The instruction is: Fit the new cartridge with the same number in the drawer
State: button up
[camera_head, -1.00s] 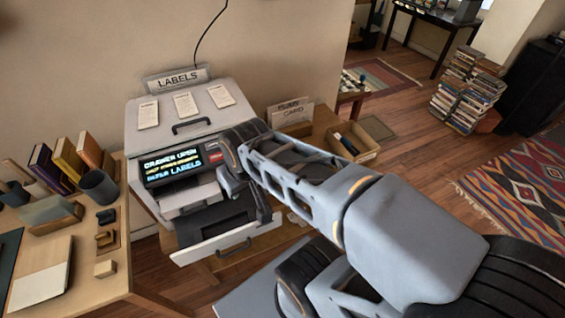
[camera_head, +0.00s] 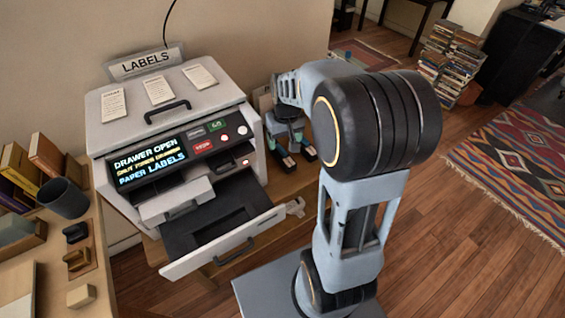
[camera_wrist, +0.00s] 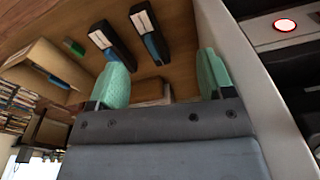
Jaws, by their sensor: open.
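The label printer (camera_head: 180,105) stands on a low table with its drawer (camera_head: 222,241) pulled out. The drawer's dark tray has a recess in which I can make out no cartridge. The screen (camera_head: 148,163) reads "DRAWER OPEN" and "PAPER LABELS". My gripper (camera_head: 285,138) is open and empty to the right of the printer, partly hidden by my arm. In the wrist view its teal fingers (camera_wrist: 162,78) stand apart. Beyond them lie two dark cartridges with pale labels, one on the left (camera_wrist: 117,42) and one on the right (camera_wrist: 149,32). Their numbers are unreadable.
The printer's white side wall (camera_wrist: 250,70) runs close to my gripper's right in the wrist view. A cardboard box (camera_wrist: 40,60) lies to the left there. A desk with books and a dark cup (camera_head: 64,198) is left of the printer.

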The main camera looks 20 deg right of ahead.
jog(key=n+b, duration=0.1)
jog(key=n, duration=0.1)
send_near(281, 148)
notch_tip(281, 148, down, 5)
jog(key=shift+r+b, duration=0.2)
jog(key=shift+b, duration=0.3)
jog(key=shift+w+f+b, duration=0.15)
jog(key=shift+w+f, duration=0.05)
jog(key=shift+f, duration=1.35)
jog(key=shift+w+f+b, duration=0.15)
jog(key=shift+w+f, duration=0.05)
jog(key=shift+f, duration=1.35)
jog(key=shift+c, duration=0.3)
jog(key=c, duration=1.1)
jog(key=shift+c, duration=0.2)
jog(key=shift+r, duration=0.15)
